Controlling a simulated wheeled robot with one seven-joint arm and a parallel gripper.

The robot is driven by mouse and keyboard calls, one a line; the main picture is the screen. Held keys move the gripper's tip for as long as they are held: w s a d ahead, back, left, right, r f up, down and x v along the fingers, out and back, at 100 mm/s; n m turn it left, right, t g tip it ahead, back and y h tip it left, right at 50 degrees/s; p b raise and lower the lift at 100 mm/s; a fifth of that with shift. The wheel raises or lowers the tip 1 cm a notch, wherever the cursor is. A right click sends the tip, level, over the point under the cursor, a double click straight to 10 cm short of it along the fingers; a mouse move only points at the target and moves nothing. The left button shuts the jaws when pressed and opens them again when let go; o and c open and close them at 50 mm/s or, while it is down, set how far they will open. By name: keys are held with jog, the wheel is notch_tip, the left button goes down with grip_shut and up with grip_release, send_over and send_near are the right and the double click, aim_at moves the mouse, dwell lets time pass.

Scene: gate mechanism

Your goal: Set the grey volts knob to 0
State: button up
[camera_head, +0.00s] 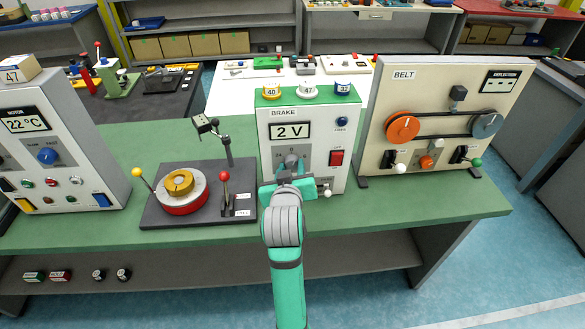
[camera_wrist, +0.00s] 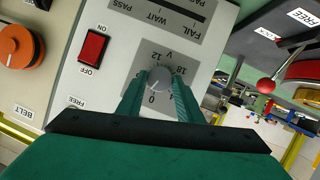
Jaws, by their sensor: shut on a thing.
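The grey volts knob (camera_head: 291,159) is on the front of the white BRAKE box (camera_head: 322,112), below a display (camera_head: 289,130) that reads 2 V. In the wrist view, which is turned over, the knob (camera_wrist: 159,79) sits on a grey dial plate (camera_wrist: 150,60) with 0, 12 and 18 marks. My gripper (camera_wrist: 160,88) is shut on the knob, one finger on each side. In the head view my gripper (camera_head: 290,178) and wrist cover the lower part of the dial.
A red ON/OFF switch (camera_head: 336,157) and a small white-tipped lever (camera_head: 327,192) are close by. The BELT panel (camera_head: 440,120) stands right. A dark base (camera_head: 160,208) with a ring stack and levers (camera_head: 225,180) stands left. Green bench shows in front.

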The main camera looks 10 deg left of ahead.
jog(key=shift+f+n+t+h, duration=0.2)
jog(key=shift+n+t+h, duration=0.4)
jog(key=shift+n, duration=0.7)
jog(key=o, duration=1)
jog(key=shift+o, duration=0.2)
jog(key=shift+s+a+r, duration=0.1)
jog(key=shift+s, duration=0.05)
jog(key=a+v, duration=0.1)
jog(key=v, duration=0.9)
jog(key=shift+s+d, duration=0.3)
jog(key=shift+d, duration=0.2)
